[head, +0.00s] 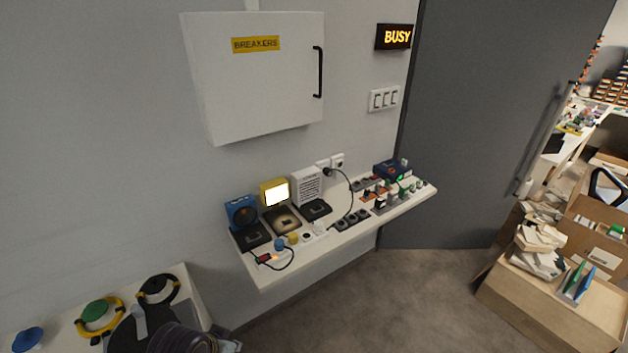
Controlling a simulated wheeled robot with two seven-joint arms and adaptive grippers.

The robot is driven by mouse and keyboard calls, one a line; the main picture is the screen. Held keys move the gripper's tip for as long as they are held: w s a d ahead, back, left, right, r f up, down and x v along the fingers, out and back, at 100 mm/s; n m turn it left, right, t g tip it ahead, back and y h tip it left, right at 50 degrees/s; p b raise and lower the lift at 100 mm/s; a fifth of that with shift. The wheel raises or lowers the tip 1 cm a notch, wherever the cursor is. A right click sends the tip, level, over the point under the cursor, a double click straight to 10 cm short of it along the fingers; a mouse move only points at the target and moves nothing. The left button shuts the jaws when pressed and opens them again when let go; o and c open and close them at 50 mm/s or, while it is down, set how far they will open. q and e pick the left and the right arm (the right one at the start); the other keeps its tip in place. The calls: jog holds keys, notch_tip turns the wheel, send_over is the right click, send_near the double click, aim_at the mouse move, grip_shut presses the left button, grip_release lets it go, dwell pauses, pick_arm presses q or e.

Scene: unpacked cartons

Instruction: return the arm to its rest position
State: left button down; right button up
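A dark ribbed rounded shape at the bottom edge, left of centre, is cut off by the frame. It may be part of my own arm, but I cannot tell which part.
A white shelf (268,281) with small devices and cables juts from the wall. Above hang a breaker cabinet (262,89) and a lit BUSY sign (394,37). A lower-left ledge (186,286) holds ear defenders (100,314). Cartons (545,312) stand right; the floor (385,300) between is clear.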

pick_arm(q)
jog(key=s+a+f+n+g+y, duration=0.1)
jog(key=s+f, duration=0.2)
jog(key=f, duration=1.3)
jog(key=s+a+f+g, duration=0.1)
jog(key=s+a+f, duration=0.1)
jog(key=f, duration=1.4)
jog(key=s+a+f, duration=0.1)
jog(key=s+f, duration=0.9)
jog(key=s, duration=0.1)
jog(key=s+a+f+g, duration=0.1)
jog(key=s+a+f, duration=0.1)
jog(key=s+f, duration=0.9)
jog(key=shift+s+a, duration=0.3)
jog(key=shift+s, duration=0.1)
